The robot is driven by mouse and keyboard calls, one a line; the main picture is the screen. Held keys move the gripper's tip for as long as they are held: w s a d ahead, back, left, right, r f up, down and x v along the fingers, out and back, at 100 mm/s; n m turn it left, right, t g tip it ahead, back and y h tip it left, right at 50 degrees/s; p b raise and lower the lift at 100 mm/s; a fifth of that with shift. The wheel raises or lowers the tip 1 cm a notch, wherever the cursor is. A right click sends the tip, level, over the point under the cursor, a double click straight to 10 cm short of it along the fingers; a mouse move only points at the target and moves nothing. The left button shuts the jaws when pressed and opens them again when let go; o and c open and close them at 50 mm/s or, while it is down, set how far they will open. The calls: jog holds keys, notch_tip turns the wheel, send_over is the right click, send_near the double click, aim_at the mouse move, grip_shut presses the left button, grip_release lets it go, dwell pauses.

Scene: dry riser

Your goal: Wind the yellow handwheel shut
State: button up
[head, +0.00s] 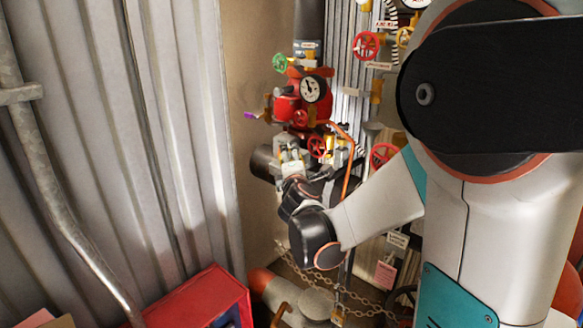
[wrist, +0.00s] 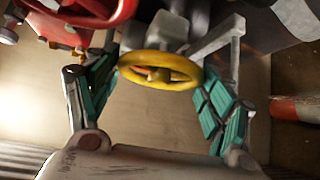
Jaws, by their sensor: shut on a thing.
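The yellow handwheel (wrist: 160,70) is in the upper middle of the wrist view, a ring with spokes and a central hub. My gripper (wrist: 160,64) has one teal-padded finger at its left rim and the other at its right rim, and is shut on it. In the head view my gripper (head: 291,160) is below the red valve body, and the wheel it holds is hidden there. Another yellow wheel (head: 404,37) shows at the top right of the head view, partly behind my arm.
A red valve body (head: 287,107) with a gauge (head: 313,89) stands just above my gripper. Red handwheels (head: 366,46) and an orange pipe (head: 346,170) are close on the right. A chain (head: 345,300) hangs below. A red box (head: 195,302) stands at lower left.

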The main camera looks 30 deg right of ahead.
jog(key=o, duration=1.1)
jog(key=shift+c, duration=0.2)
